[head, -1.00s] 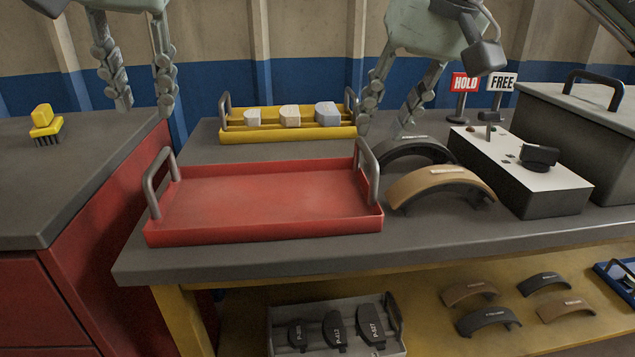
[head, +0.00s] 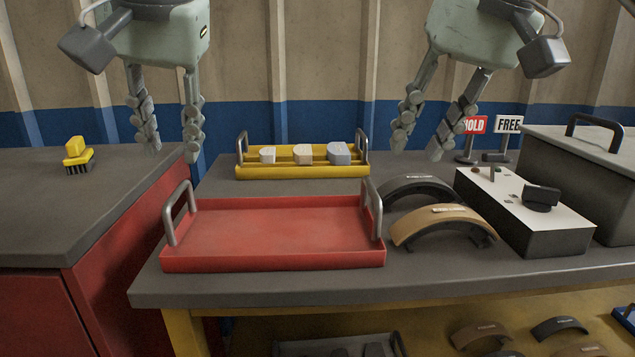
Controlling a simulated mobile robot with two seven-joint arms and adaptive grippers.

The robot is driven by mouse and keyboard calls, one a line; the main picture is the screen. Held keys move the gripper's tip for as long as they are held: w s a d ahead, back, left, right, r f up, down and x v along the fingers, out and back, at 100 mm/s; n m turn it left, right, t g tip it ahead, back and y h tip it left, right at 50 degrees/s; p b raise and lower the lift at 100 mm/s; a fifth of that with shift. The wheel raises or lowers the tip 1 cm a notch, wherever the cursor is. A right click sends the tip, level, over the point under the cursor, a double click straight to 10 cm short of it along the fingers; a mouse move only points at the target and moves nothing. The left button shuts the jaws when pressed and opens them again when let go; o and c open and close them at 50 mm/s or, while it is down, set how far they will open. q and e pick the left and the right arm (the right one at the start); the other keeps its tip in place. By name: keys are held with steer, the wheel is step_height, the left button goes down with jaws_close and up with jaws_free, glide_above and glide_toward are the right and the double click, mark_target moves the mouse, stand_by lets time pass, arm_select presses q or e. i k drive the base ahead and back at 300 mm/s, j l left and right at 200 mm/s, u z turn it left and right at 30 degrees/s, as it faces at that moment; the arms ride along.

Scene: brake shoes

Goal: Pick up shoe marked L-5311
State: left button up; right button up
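Two curved brake shoes lie on the grey workbench (head: 300,284), right of the red tray. One is a tan shoe (head: 440,220) in front, the other a dark shoe (head: 418,185) behind it. Each has a small pale label on top, too small to read. More shoes lie on the lower shelf, including a brown shoe (head: 479,333) and a dark shoe (head: 559,328); their marks are unreadable too. My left gripper (head: 170,150) hangs open and empty above the back left of the bench. My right gripper (head: 416,150) hangs open and empty above and behind the dark bench shoe.
The empty red tray (head: 275,259) has upright handles. Behind it is a yellow tray (head: 300,172) with several blocks. A white-topped control box (head: 545,235), HOLD sign (head: 474,125), FREE sign (head: 508,124) and grey case (head: 580,160) stand right. A yellow brush (head: 77,153) sits on the left cabinet.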

mark_target(446, 228)
steer(key=k+l, duration=0.85)
steer(key=k, duration=0.25)
steer(key=k+l, duration=0.45)
steer(key=k, duration=0.1)
